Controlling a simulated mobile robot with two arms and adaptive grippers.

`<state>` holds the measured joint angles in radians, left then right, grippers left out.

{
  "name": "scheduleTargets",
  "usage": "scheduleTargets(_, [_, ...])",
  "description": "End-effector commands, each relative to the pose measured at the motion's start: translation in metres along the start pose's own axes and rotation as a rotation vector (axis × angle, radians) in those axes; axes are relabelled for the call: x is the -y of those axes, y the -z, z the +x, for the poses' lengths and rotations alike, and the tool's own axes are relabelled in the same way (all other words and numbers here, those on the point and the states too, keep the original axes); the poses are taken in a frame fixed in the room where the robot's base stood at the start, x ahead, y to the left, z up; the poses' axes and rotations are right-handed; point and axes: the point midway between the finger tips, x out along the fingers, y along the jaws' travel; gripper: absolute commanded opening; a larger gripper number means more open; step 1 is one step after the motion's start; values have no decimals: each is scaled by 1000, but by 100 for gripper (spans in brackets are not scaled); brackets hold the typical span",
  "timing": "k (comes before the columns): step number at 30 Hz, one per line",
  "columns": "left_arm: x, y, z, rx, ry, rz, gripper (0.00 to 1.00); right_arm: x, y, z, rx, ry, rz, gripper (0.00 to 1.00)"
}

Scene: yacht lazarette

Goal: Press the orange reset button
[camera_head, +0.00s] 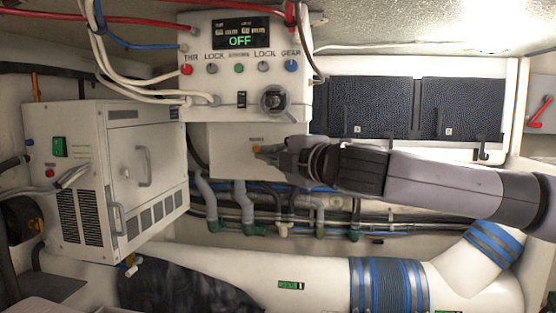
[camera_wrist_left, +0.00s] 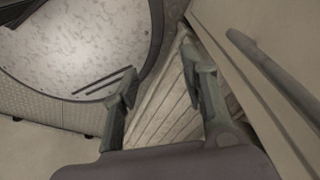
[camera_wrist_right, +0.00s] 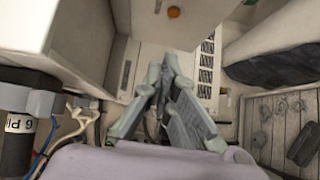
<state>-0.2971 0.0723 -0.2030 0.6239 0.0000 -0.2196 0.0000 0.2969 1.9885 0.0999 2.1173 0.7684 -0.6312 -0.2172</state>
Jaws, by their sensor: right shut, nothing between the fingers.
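The orange reset button (camera_head: 257,149) sits on the front of a cream box (camera_head: 230,140) below the control panel. It also shows as a small orange disc at the top of the right wrist view (camera_wrist_right: 174,12). My right gripper (camera_head: 270,153) reaches in from the right, its tips right beside the button in the head view. In the right wrist view its fingers (camera_wrist_right: 165,68) are together and empty, with the button beyond the tips. I cannot tell whether they touch. My left gripper (camera_wrist_left: 160,85) has its fingers apart with nothing between them; it is outside the head view.
The control panel (camera_head: 225,80) with knobs and an "OFF" display hangs just above. A white vented unit (camera_head: 120,170) stands to the left. Hoses and pipes (camera_head: 290,215) run below the box. A large white duct (camera_head: 230,275) crosses the bottom. Black panels (camera_head: 370,107) are behind my right arm.

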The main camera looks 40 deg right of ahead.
Motion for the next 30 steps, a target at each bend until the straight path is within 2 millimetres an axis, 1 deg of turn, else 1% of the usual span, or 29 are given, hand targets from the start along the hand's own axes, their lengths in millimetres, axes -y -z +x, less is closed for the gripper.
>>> scheduleTargets(1, [4, -3, 4, 3, 5, 2, 40, 0, 0, -6, -1, -4, -1, 0])
scheduleTargets(3, [8, -5, 6, 7, 10, 2, 40, 0, 0, -12, 0, -3, 0, 0])
scheduleTargets(10, [10, -7, 9, 9, 12, 2, 40, 0, 0, -24, 0, 0, 0, 0])
scheduleTargets(28, [4, -6, 9, 9, 4, -2, 40, 0, 0, -25, 0, 1, 0, 0])
scheduleTargets(30, [4, -6, 9, 9, 4, -2, 40, 3, 0, -24, -1, 5, 4, 0])
